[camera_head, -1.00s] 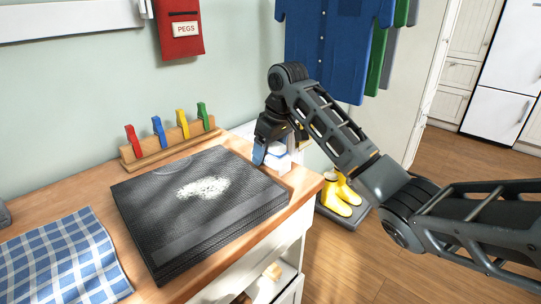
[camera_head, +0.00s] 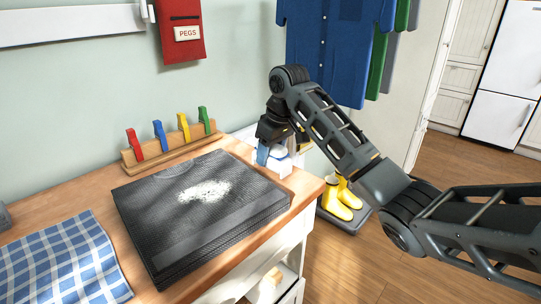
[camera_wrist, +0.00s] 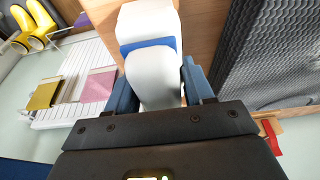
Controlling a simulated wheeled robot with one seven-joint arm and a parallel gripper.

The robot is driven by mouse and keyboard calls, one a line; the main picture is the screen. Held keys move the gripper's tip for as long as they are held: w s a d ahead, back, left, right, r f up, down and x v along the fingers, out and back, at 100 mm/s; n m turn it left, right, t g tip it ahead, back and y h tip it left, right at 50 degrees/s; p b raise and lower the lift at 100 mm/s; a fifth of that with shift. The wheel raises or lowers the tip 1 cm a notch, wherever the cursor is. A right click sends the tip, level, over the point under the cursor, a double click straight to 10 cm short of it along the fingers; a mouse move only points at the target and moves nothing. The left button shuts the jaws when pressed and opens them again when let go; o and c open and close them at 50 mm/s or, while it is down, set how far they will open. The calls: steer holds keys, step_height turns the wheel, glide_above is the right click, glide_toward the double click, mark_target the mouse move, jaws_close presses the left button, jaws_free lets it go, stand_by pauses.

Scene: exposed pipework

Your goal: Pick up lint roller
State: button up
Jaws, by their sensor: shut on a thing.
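The lint roller (camera_wrist: 152,88) is white with a blue band and fills the space between my fingers in the wrist view. In the head view it shows as a white and blue shape (camera_head: 281,153) at the right back of the wooden counter, partly hidden by my gripper. My gripper (camera_head: 266,154) points down at it. Its blue fingers are shut on the white part nearest the wrist camera. I cannot tell whether the roller still touches the counter.
A dark textured folded cloth with white lint (camera_head: 204,191) lies just left of my gripper. Coloured pegs on a wooden rack (camera_head: 169,149) stand behind it. A blue checked cloth (camera_head: 62,262) lies at left. Yellow boots (camera_head: 341,198) stand below, right of the counter (camera_head: 309,188). A blue shirt (camera_head: 330,45) hangs behind.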

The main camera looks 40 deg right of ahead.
steer(key=v, duration=0.2)
steer(key=w+v, duration=0.1)
steer(key=v, duration=0.1)
steer(key=shift+r, duration=0.1)
steer(key=s+d+r+p, duration=0.1)
steer(key=s+r, duration=0.1)
steer(key=s, duration=0.1)
steer(key=s+d+r+p, duration=0.1)
steer(key=s+d+r, duration=0.1)
steer(key=s, duration=0.2)
steer(key=s+d+r+p, duration=0.1)
steer(key=s+r, duration=0.1)
steer(key=s, duration=0.1)
steer(key=shift+s+d+r+p, duration=0.3)
steer(key=shift+c, duration=1.4)
